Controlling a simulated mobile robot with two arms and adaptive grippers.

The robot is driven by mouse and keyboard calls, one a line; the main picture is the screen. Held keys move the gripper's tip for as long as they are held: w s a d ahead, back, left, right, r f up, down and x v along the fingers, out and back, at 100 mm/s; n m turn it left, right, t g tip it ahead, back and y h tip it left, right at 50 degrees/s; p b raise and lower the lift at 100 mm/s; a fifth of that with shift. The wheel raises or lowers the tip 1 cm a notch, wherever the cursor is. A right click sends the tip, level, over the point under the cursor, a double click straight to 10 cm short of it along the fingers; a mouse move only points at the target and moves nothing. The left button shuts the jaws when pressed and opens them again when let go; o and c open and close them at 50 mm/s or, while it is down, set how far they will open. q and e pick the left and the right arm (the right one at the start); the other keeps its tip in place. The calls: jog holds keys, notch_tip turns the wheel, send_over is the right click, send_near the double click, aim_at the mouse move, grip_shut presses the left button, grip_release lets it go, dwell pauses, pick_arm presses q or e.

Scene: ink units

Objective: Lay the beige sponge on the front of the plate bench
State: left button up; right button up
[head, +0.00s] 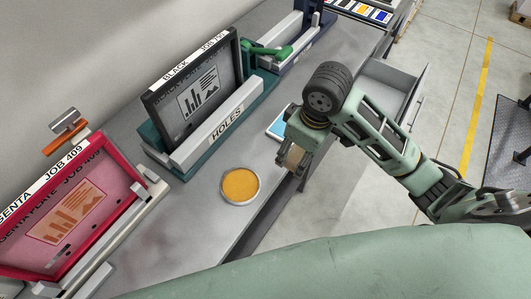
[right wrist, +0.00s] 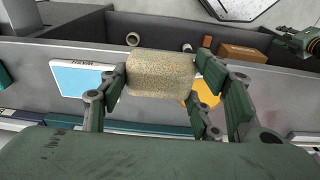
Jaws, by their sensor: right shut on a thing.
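The beige sponge (head: 292,158) is between the fingers of my right gripper (head: 294,163). In the right wrist view the sponge (right wrist: 160,73) is a speckled block, with both fingers of the gripper (right wrist: 160,78) closed on its ends. The plate bench (head: 205,230) is a long grey top bearing plate holders. The sponge is over the bench's front edge, between a cyan-and-white card (head: 277,123) and a round orange tin (head: 240,186). I cannot tell how high it is above the top. My left gripper does not show in the head view.
The black plate (head: 195,88) and magenta plate (head: 65,205) stand in holders at the back. An open drawer (head: 405,75) projects from the bench; in the right wrist view it holds tape rolls and a brown box (right wrist: 243,52). Bare top lies left of the tin.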

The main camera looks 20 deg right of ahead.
jog(key=shift+w+a+r, duration=0.1)
jog(key=shift+w+a, duration=0.05)
jog(key=w+a+f+p, duration=0.1)
jog(key=w+f, duration=0.1)
jog(key=w, duration=0.1)
jog(key=w+a+f+p, duration=0.1)
jog(key=w+a+f, duration=0.1)
jog(key=w, duration=0.1)
jog(key=w+a+f, duration=0.2)
jog(key=w, duration=0.1)
jog(key=shift+w+a+f+p, duration=0.15)
jog(key=shift+w+f+p, duration=0.15)
jog(key=shift+p, duration=0.1)
notch_tip(320, 180, down, 4)
jog(key=shift+r+p, duration=0.1)
jog(key=shift+p, duration=0.7)
jog(key=shift+f, duration=0.2)
jog(key=o, duration=1)
jog(key=shift+o, duration=0.2)
jog(key=shift+r, duration=0.1)
